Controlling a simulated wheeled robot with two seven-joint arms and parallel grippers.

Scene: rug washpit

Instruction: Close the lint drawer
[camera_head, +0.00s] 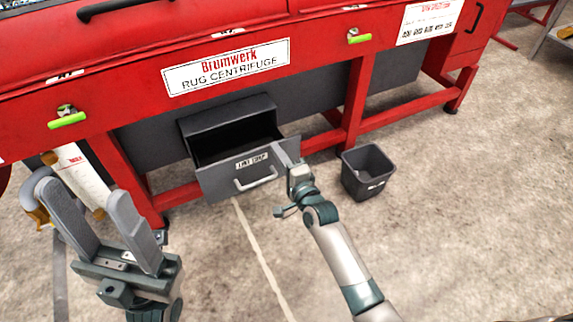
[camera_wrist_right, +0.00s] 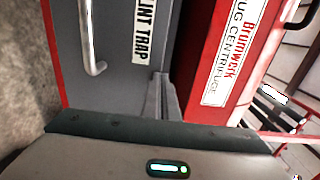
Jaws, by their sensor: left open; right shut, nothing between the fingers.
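The grey lint drawer (camera_head: 222,178) under the red rug centrifuge (camera_head: 130,110) is pulled partly out, with its dark inside showing. Its front carries a white label and a pale bar handle (camera_head: 256,180). The right wrist view shows the drawer front (camera_wrist_right: 110,85) with its "LINT TRAP" label close up. My right gripper (camera_head: 284,152) is shut and empty at the right end of the drawer front; its fingers (camera_wrist_right: 162,98) appear beside the label, and contact is unclear. My left gripper (camera_head: 82,215) is open and empty at the lower left, apart from the drawer.
A dark grey bin (camera_head: 368,172) stands on the floor right of the drawer. Red frame legs (camera_head: 355,100) flank the drawer. Green-handled valves (camera_head: 67,120) sit on the machine front. The concrete floor before the drawer is mostly clear.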

